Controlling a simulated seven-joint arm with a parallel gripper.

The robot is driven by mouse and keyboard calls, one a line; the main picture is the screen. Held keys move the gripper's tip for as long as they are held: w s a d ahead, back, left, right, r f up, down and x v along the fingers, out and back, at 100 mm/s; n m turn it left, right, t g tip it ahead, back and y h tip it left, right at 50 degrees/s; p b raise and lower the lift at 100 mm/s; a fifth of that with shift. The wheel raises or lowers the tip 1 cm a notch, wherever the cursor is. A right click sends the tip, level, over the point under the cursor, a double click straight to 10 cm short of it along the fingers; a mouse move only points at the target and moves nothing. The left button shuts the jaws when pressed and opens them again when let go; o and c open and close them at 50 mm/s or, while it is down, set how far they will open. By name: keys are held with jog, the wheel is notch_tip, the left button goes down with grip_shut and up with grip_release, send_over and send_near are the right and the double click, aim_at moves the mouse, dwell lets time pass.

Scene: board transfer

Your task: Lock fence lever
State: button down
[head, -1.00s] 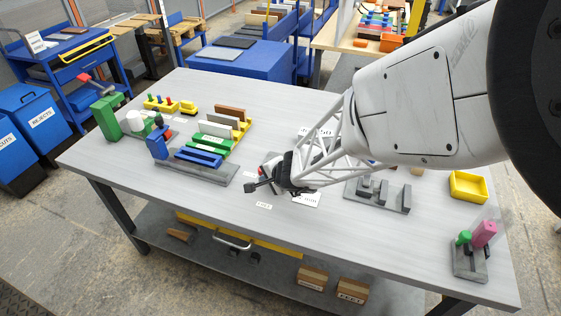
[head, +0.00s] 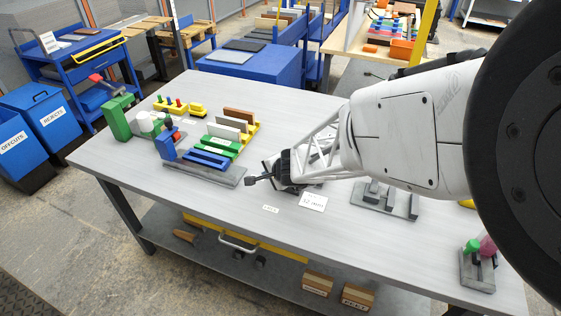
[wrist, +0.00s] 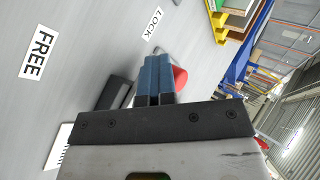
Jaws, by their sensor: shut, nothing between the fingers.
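My gripper (wrist: 153,75) is shut and empty, its two blue-grey fingers close together over the table. A red rounded part (wrist: 180,78), seemingly the fence lever's knob, shows just behind and to the right of the fingers in the wrist view. I cannot tell if they touch. A dark grey bar (wrist: 118,91) lies left of the fingers. The LOCK label (wrist: 152,24) is on the table beyond the fingertips, and the FREE label (wrist: 39,52) is to the left. In the head view the dark end of my arm hides the lever and the fingertips.
A grey fixture with a blue block (head: 208,158) stands to the left on the table (head: 240,225). Behind it is a yellow-edged rack (head: 252,127) with boards. A grey slotted base (head: 400,205) sits to the right.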

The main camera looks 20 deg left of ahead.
jog(key=shift+w+a+r, duration=0.1)
jog(key=shift+w+r, duration=0.1)
jog(key=shift+w, duration=0.15)
dwell(0.3)
jog(key=shift+s, duration=0.15)
jog(key=shift+s+r, duration=0.1)
jog(key=shift+s, duration=0.05)
jog(key=shift+s+d+f, duration=0.15)
jog(key=shift+s+d, duration=0.1)
jog(key=shift+s, duration=0.65)
jog(key=shift+s+d+f, duration=0.15)
jog(key=shift+s+d, duration=0.05)
jog(key=shift+s, duration=0.7)
jog(key=s+d+r, duration=0.1)
jog(key=s+r, duration=0.5)
jog(key=s, duration=0.1)
jog(key=shift+s+d+r, duration=0.2)
jog(key=shift+d+r, duration=0.15)
jog(key=shift+r, duration=0.05)
